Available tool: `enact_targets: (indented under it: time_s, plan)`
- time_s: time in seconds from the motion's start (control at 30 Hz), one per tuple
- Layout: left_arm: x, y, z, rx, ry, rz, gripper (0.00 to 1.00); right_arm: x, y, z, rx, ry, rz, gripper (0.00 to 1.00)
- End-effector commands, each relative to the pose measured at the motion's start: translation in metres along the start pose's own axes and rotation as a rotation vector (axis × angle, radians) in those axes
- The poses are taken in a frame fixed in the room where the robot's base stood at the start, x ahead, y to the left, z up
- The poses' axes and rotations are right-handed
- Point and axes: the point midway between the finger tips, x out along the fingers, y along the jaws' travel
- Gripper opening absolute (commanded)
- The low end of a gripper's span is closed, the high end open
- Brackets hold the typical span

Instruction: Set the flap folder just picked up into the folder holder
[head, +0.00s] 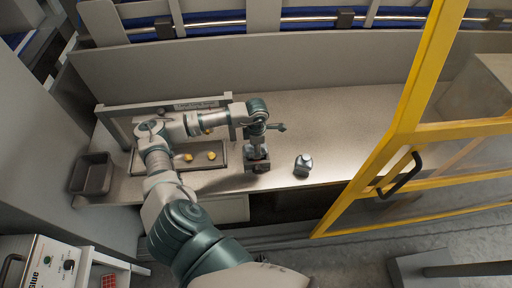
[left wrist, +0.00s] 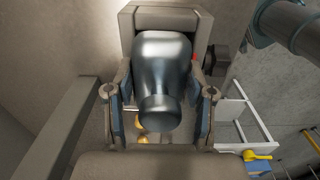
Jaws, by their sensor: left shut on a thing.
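My left gripper (head: 257,148) points down over the bench, right of the long tray. In the left wrist view its two fingers (left wrist: 161,90) are shut on the flap folder (left wrist: 161,65), a shiny dark-grey rounded body with a narrower neck. A grey squared block (left wrist: 165,18), which looks like the folder holder, surrounds the far end of the folder on three sides. Whether the folder rests in it or hangs just above it cannot be told. In the head view a dark blocky base (head: 256,182) shows under the gripper, and the folder is mostly hidden. My right gripper is not in view.
A grey bottle-like piece (head: 303,166) stands on the bench to the right. A long tray (head: 150,167) with yellow pieces (head: 211,155) and a dark bin (head: 93,175) lie left. A yellow-framed door (head: 405,120) bounds the right. The bench's right rear is clear.

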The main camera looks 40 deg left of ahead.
Motion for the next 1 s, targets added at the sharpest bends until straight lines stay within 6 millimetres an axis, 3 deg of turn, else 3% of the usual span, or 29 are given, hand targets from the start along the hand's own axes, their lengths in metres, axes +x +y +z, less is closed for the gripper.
enact_targets:
  time_s: [0.03, 0.1, 0.53, 1.0]
  plan:
    - [0.001, 0.0, 0.0, 0.0, 0.003, 0.001, 0.61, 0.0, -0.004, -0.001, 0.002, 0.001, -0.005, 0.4]
    - [0.0, -0.001, 0.001, -0.001, 0.003, 0.001, 0.79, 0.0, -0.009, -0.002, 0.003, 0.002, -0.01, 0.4]
    - [-0.008, 0.001, 0.0, 0.0, -0.001, 0.0, 0.79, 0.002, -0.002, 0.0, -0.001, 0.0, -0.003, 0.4]
    - [-0.103, 0.0, 0.001, 0.0, -0.002, 0.002, 0.79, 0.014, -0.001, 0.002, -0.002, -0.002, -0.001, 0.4]
